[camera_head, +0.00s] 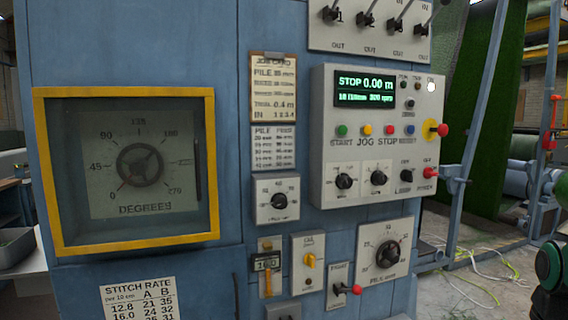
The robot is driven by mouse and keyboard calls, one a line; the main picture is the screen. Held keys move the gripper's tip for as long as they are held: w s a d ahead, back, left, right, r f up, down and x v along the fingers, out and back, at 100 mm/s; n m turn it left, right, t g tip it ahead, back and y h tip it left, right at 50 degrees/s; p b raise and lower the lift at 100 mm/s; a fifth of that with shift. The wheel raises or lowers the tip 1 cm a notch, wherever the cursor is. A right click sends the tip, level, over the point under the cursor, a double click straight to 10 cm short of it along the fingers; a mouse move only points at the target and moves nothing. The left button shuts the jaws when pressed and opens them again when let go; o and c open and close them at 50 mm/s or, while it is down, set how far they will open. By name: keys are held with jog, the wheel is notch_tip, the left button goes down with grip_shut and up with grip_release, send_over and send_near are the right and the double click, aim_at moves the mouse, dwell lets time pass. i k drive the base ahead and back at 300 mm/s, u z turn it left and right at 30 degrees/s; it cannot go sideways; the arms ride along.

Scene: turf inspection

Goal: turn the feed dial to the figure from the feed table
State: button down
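A large black dial (388,254) with a numbered scale sits on a pale plate at the lower right of the blue cabinet. Its label seems to start with "PILE"; the rest is blurred. A smaller black knob (278,200) with its own scale sits higher up on another plate. I cannot tell for sure which is the feed dial. A small table (273,147) headed "PILE" and what looks like "FEED" is fixed above the smaller knob; its figures are too small to read. A job card (273,88) hangs above it, with a "0.4 m" line. My gripper is not in view.
A control panel (378,136) reads STOP 0.00 m. Levers (366,19) stand above it. A yellow-framed degrees dial (138,165) is at left. A stitch rate table (139,300) is below. Cables (480,283) lie on the floor.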

aim_at(279, 200)
jog(key=z, duration=1.8)
jog(key=k, duration=1)
jog(key=u, duration=1.7)
jog(key=i, duration=0.5)
jog(key=z, duration=0.05)
